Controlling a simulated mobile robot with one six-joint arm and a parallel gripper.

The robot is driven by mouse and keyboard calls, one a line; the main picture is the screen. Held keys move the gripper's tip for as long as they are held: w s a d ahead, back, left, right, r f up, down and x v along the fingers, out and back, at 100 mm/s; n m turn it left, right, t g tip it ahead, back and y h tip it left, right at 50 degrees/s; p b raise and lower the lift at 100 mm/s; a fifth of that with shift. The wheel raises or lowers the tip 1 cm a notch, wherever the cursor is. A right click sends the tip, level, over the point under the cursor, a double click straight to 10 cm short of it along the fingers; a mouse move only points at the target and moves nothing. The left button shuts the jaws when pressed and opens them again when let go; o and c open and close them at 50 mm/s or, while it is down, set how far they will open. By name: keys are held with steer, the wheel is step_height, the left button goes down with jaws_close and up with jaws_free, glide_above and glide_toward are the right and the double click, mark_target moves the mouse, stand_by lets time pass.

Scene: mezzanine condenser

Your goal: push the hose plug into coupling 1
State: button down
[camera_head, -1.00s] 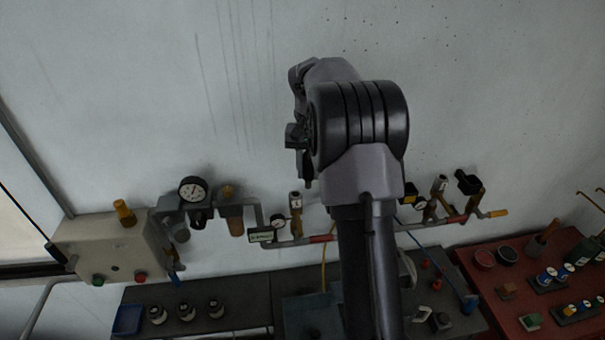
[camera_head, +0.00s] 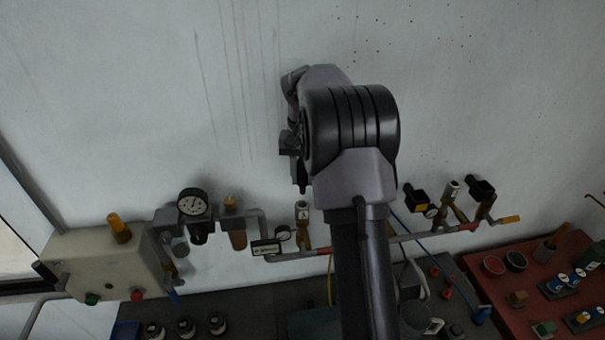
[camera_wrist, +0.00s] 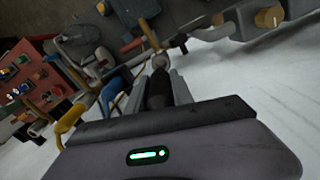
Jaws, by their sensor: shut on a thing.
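My gripper (camera_wrist: 158,80) is shut on the hose plug (camera_wrist: 158,92), a dark, ribbed body between the two grey fingers in the wrist view. A pale round end shows just beyond it; I cannot tell whether this is the plug's nose or the coupling. In the head view my gripper (camera_head: 300,180) points down, largely hidden behind my arm. Its dark lower tip is just above coupling 1 (camera_head: 303,211), an upright fitting with a pale top on the wall pipe. Contact between plug and coupling cannot be made out.
A second pale-topped coupling (camera_head: 451,192) with black fittings is to the right. A dark bench (camera_head: 250,307) and red table (camera_head: 478,278) lie below. The wall above is clear.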

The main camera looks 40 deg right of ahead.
mark_target(302, 193)
steer(key=f+b, duration=0.1)
steer(key=f, duration=0.2)
steer(key=shift+w+f+b, duration=0.1)
steer(key=shift+w+b, duration=0.1)
steer(key=shift+b, duration=0.1)
steer(key=shift+s, duration=0.15)
steer(key=shift+p, duration=0.4)
stand_by(0.8)
steer(key=shift+f+b, duration=1.7)
steer(key=shift+f, duration=0.6)
steer(key=c, duration=1)
jaws_free()
steer(key=shift+c, duration=0.2)
